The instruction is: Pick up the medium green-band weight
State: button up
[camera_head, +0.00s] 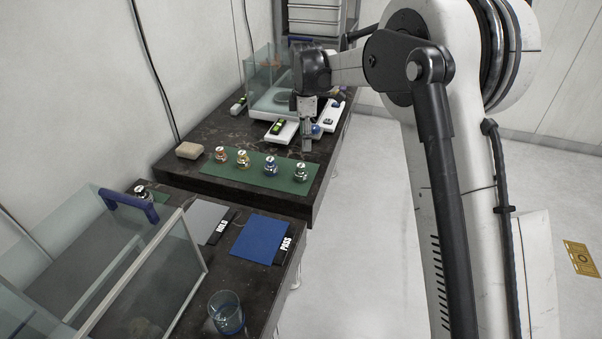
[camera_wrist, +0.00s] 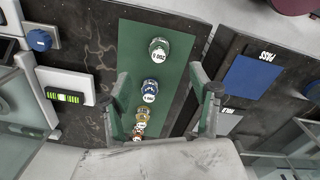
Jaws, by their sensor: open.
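A green-band weight (camera_head: 301,172) stands at the right end of a row on the green mat (camera_head: 285,184). In the wrist view this green-band weight (camera_wrist: 159,49) is upright, with a white label, beyond the fingertips. Beside it in the row stand the blue-band weight (camera_head: 270,165), the yellow-band weight (camera_head: 243,158) and the orange-band weight (camera_head: 220,154). My gripper (camera_head: 307,149) points down near the mat's far right side. In the wrist view my gripper (camera_wrist: 164,84) is open and empty, its fingers apart on either side of the row.
A glass-walled balance (camera_head: 270,98) and white level devices (camera_head: 281,131) are behind the mat. A tan block (camera_head: 189,150) lies left of it. A blue PASS pad (camera_head: 259,238), grey HOLD pad (camera_head: 206,218), glass beaker (camera_head: 226,312) and glass case (camera_head: 120,270) are in front.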

aim_at(301, 172)
jog(key=shift+w+a+f, duration=0.15)
jog(key=shift+f, duration=0.25)
jog(key=shift+w+a+f, duration=0.1)
jog(key=shift+a+f, duration=0.05)
jog(key=shift+f, duration=0.2)
notch_tip(301, 172, down, 8)
jog(key=shift+a+f+b, duration=0.2)
jog(key=shift+f, duration=1.15)
jog(key=shift+a+f+b, duration=0.15)
jog(key=shift+f+b, duration=0.05)
jog(key=shift+f, duration=1.15)
jog(key=c, duration=1.4)
jog(key=shift+r, duration=0.2)
